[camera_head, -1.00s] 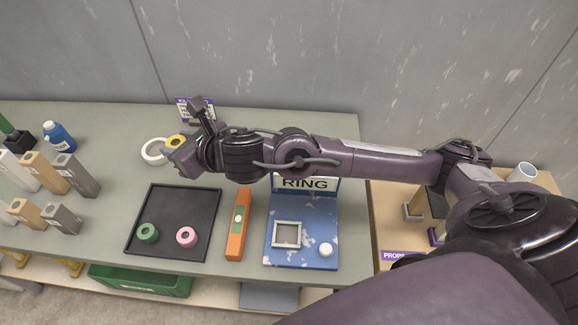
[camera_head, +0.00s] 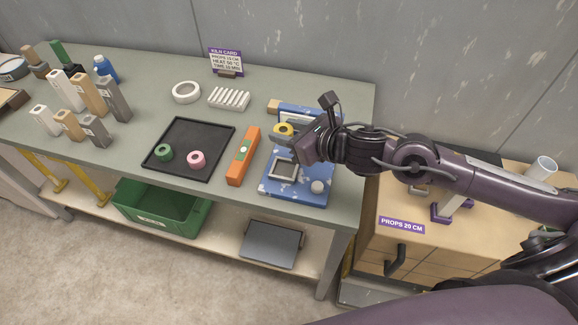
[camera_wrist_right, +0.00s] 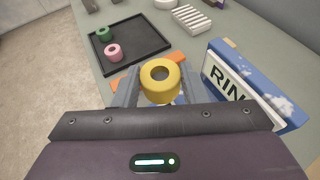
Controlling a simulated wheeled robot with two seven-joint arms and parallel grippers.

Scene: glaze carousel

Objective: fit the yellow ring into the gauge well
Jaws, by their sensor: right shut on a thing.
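The yellow ring (camera_head: 283,130) is held in my right gripper (camera_head: 286,136), above the back part of the blue board. In the right wrist view the yellow ring (camera_wrist_right: 160,80) sits between the two fingers of the right gripper (camera_wrist_right: 158,92), hole facing up toward the camera. The blue board (camera_head: 300,195) has a square grey frame (camera_head: 285,170) and a round white knob (camera_head: 318,187). Which part is the gauge well I cannot tell for sure; the frame is the likeliest recess. The ring is behind the frame and apart from it. My left gripper is not in view.
A RING sign (camera_wrist_right: 237,85) stands at the board's back. An orange level (camera_head: 243,155) lies left of the board. A black tray (camera_head: 188,150) holds a green ring (camera_head: 165,153) and a pink ring (camera_head: 197,159). A white ring (camera_head: 186,92) and a white ribbed rack (camera_head: 229,98) lie behind.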

